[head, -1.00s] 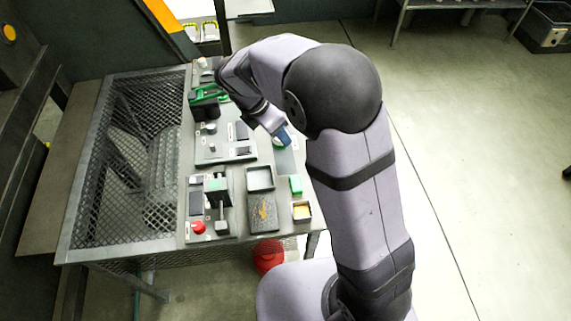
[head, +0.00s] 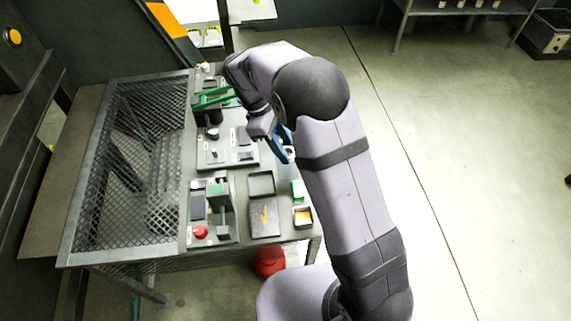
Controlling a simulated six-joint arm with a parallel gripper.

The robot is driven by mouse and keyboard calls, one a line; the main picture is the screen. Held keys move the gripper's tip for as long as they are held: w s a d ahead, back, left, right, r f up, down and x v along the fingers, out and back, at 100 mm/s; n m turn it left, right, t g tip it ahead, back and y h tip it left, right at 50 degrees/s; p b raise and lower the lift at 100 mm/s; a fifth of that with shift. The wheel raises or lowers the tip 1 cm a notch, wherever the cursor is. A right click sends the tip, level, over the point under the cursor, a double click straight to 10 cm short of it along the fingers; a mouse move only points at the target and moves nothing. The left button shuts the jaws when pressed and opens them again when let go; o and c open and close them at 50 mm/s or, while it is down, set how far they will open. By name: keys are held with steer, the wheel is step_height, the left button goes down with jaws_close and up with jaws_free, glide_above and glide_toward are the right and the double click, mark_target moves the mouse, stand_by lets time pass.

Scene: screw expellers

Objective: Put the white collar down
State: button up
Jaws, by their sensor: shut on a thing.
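My gripper (head: 286,153) has blue fingers and is over the right edge of the table, to the right of the grey panel with the knobs. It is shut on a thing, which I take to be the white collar. The collar is too small and too hidden by the fingers and the arm to make out clearly. I cannot tell whether it touches the table.
A green-topped press (head: 219,195) stands left of the tray. A green clamp (head: 211,99) is farther back. A mesh guard (head: 130,170) covers the left side.

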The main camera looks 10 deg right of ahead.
steer(key=shift+f+p, duration=0.45)
steer(key=shift+f, duration=3.25)
steer(key=shift+f, duration=0.15)
steer(key=o, duration=1.2)
steer(key=b+v, duration=0.1)
steer(key=v, duration=1.1)
steer(key=shift+r+b, duration=0.2)
steer(key=shift+b, duration=0.15)
